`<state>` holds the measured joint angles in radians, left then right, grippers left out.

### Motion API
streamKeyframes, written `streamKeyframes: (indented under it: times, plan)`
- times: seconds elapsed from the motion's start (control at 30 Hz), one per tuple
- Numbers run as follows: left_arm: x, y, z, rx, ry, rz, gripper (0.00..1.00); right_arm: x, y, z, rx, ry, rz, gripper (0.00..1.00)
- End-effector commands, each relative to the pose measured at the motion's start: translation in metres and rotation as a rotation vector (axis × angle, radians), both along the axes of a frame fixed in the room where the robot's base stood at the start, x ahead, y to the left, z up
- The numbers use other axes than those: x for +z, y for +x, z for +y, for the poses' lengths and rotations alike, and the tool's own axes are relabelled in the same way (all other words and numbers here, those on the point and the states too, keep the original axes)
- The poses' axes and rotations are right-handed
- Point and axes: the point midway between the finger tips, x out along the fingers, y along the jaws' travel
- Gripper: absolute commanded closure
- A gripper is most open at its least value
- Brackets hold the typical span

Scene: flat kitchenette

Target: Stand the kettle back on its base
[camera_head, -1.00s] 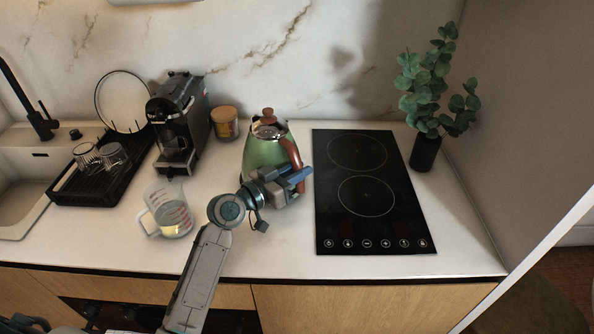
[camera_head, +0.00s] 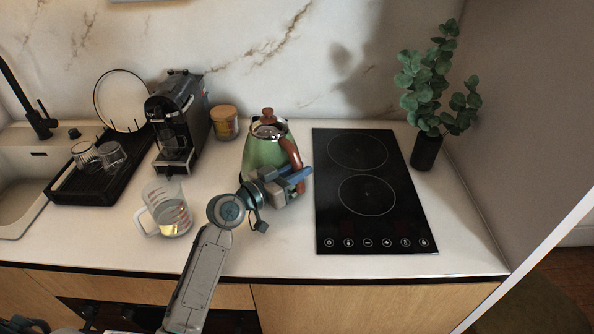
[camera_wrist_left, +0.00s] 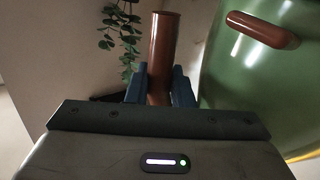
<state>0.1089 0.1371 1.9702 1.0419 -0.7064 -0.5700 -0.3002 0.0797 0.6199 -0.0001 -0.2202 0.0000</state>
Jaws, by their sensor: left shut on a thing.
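The green kettle (camera_head: 262,153) with a brown handle and a brown lid knob stands upright on the counter, left of the hob. My left gripper (camera_head: 299,176) is at the lower part of its handle. In the left wrist view the two blue fingers (camera_wrist_left: 160,86) are shut on the brown handle (camera_wrist_left: 163,45), with the green kettle body (camera_wrist_left: 262,85) at the right. The kettle's underside is hidden behind my gripper and arm, so I cannot tell what it rests on. No separate base is clearly visible. My right gripper is not in view.
A black hob (camera_head: 366,190) lies right of the kettle. A measuring jug (camera_head: 172,215) with yellowish liquid stands left of my arm. A coffee machine (camera_head: 178,125), an amber candle jar (camera_head: 224,122), a drying rack (camera_head: 95,185) and a potted plant (camera_head: 426,150) stand around.

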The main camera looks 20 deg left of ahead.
Motion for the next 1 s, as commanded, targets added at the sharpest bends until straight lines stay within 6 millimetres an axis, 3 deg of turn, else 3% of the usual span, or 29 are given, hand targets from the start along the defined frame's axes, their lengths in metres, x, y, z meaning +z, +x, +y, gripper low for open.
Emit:
streamKeyframes:
  times: [0.43, 0.47, 0.5, 0.8, 1.0]
  plan:
    - [-0.005, 0.0, 0.0, 0.001, 0.001, -0.007, 1.0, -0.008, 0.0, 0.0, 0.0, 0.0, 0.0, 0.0]
    - [-0.004, 0.0, 0.0, 0.001, 0.001, -0.007, 0.76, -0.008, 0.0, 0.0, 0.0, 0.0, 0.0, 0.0]
    - [-0.004, 0.0, 0.0, 0.001, 0.001, -0.007, 0.7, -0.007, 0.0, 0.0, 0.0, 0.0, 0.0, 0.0]
    - [-0.009, -0.001, 0.001, -0.001, 0.0, 0.004, 0.7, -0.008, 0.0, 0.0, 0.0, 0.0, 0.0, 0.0]
    - [-0.009, -0.013, 0.009, 0.0, 0.002, 0.003, 0.7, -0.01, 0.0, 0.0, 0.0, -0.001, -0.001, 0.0]
